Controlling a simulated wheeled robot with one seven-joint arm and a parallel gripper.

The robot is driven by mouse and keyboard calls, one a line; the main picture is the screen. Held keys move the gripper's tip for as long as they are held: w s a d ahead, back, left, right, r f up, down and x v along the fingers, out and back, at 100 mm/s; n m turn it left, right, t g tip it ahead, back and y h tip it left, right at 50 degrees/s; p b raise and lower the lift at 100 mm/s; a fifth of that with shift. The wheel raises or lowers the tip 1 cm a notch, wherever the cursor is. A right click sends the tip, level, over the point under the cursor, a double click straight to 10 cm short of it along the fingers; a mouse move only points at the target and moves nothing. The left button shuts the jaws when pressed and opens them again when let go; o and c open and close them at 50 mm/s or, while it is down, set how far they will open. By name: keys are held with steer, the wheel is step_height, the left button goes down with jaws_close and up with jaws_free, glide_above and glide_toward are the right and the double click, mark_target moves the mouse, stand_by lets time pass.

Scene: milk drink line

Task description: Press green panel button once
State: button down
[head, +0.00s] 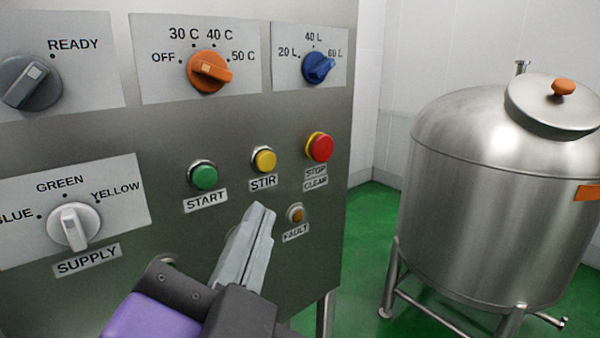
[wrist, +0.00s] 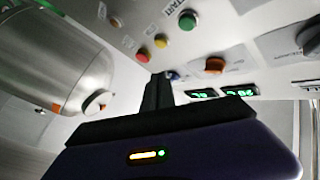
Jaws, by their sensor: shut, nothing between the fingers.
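The green button (head: 203,176), labelled START, is on the grey metal panel (head: 150,135) in the head view. It also shows at the top of the wrist view (wrist: 187,20). My gripper (head: 262,212) is shut and empty. In the head view its fingertips appear below the STIR label, to the lower right of the green button, and do not cover it. In the wrist view the fingers (wrist: 160,80) show apart from the green button. The exact gap between fingertips and panel cannot be told.
A yellow STIR button (head: 264,160), a red STOP CLEAR button (head: 319,148) and an orange fault lamp (head: 296,214) are nearby. Knobs include the orange temperature knob (head: 209,71), blue volume knob (head: 318,67) and white supply knob (head: 74,227). A steel tank (head: 490,210) stands right.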

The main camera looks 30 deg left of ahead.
mark_target(205, 177)
steer(key=shift+a, duration=0.1)
steer(key=shift+w+a+b, duration=0.15)
steer(key=shift+w+a, duration=0.4)
steer(key=shift+a, duration=0.8)
steer(key=shift+w+a+b, duration=0.15)
steer(key=shift+w+a, duration=0.45)
steer(key=shift+a, duration=0.7)
steer(key=shift+w+a+b, duration=0.15)
steer(key=shift+w+a, duration=0.4)
steer(key=shift+a, duration=0.8)
steer(key=shift+a, duration=0.1)
steer(key=shift+w+a, duration=0.15)
steer(key=shift+a, duration=0.1)
steer(key=shift+w+a+b, duration=0.15)
steer(key=shift+a+b, duration=0.3)
steer(key=shift+b, duration=0.05)
steer(key=shift+d, duration=0.15)
steer(key=shift+s+d, duration=0.35)
steer(key=shift+d, duration=0.3)
steer(key=shift+d, duration=0.1)
